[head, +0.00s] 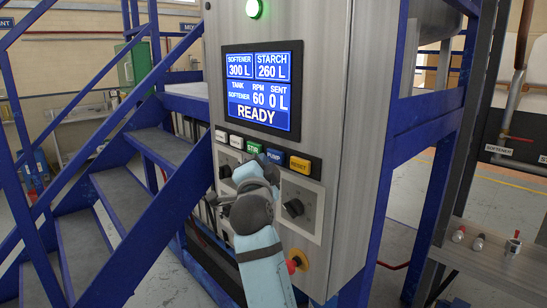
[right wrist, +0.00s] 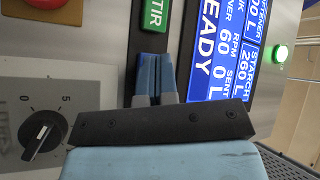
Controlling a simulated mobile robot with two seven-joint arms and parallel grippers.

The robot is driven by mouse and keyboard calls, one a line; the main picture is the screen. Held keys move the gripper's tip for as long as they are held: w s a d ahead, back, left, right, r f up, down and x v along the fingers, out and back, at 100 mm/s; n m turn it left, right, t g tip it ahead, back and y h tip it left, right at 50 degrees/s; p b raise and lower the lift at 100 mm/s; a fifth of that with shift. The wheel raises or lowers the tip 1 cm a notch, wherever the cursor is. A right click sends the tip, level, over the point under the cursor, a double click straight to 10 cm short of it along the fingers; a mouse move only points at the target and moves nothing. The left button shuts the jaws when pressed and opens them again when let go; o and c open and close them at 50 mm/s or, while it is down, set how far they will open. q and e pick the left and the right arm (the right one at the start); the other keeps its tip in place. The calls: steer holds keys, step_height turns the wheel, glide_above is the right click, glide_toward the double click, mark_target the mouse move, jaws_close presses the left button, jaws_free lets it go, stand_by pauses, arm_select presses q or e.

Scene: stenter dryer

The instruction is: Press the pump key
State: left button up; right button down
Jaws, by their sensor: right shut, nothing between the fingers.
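The blue PUMP key (head: 278,157) sits in the key row on the grey control panel, between the green STIR key (head: 252,147) and the yellow RESET key (head: 300,164). My right gripper (head: 263,162) is shut and empty, with its tips close by the PUMP key's lower left in the head view. In the right wrist view my gripper's fingertips (right wrist: 155,58) lie just below the STIR key (right wrist: 155,15) and cover the PUMP key's place. I cannot tell whether they touch it. My left gripper is not in view.
The screen (head: 263,88) reads READY, with softener tank, RPM 60 and SENT 0 L. A green lamp (head: 254,9) is lit above it. A dark knob (head: 294,208) and a red button (head: 292,267) sit below the keys. Blue stairs (head: 120,190) stand left.

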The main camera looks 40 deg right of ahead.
stand_by(0.5)
steer(key=shift+d, duration=0.1)
steer(key=shift+d, duration=0.3)
steer(key=shift+w+d, duration=0.1)
steer(key=shift+d, duration=0.45)
stand_by(0.8)
steer(key=shift+a+b, duration=0.1)
steer(key=shift+b, duration=0.25)
steer(key=shift+a+b, duration=0.5)
steer(key=shift+a, duration=0.3)
